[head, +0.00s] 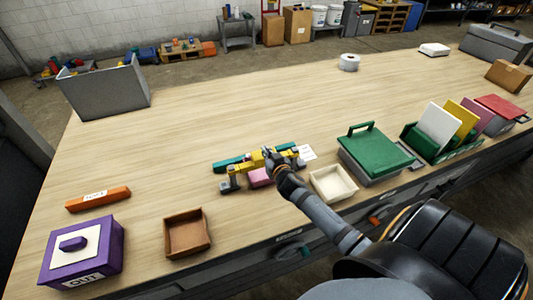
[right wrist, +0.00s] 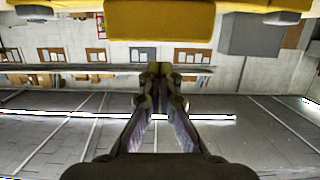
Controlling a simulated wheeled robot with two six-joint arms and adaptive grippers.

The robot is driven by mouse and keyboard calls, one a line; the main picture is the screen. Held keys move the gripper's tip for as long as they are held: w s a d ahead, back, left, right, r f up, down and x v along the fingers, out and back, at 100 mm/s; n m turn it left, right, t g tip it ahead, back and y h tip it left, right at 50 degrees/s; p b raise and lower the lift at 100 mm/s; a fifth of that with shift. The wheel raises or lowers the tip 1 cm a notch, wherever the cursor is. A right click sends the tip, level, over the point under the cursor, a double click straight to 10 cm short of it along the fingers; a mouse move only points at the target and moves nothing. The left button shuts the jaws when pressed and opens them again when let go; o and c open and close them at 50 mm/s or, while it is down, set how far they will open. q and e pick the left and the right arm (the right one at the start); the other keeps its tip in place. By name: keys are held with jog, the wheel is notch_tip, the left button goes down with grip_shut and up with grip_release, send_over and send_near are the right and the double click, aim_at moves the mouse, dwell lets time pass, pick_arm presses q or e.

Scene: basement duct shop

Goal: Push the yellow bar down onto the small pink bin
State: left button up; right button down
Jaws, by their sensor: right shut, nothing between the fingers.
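The yellow bar (head: 243,168) spans between two grey posts, above the small pink bin (head: 260,178). The bin is partly hidden by the bar and my gripper; I cannot tell whether the bar touches it. My right gripper (head: 268,153) is shut and empty, its fingertips by the middle of the bar. In the right wrist view a broad yellow surface (right wrist: 160,20), likely the bar, crosses the top, and the shut fingertips (right wrist: 158,69) show below it with a gap in the picture. Contact is unclear. My left gripper is not in view.
A teal strip (head: 229,163) lies behind the bar. A cream tray (head: 333,184) and a green-lidded box (head: 375,148) stand to the right. A brown tray (head: 187,234), purple box (head: 83,255) and orange block (head: 98,198) are at left. The table's middle back is clear.

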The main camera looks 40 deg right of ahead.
notch_tip(320, 180, down, 6)
jog(key=b, duration=0.5)
notch_tip(320, 180, up, 5)
jog(key=p, duration=0.5)
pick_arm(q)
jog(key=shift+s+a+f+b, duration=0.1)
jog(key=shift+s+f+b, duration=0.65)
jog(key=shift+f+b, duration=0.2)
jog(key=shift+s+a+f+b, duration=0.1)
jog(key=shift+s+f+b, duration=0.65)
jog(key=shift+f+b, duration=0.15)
pick_arm(e)
jog(key=v, duration=1)
jog(key=shift+f, duration=0.4)
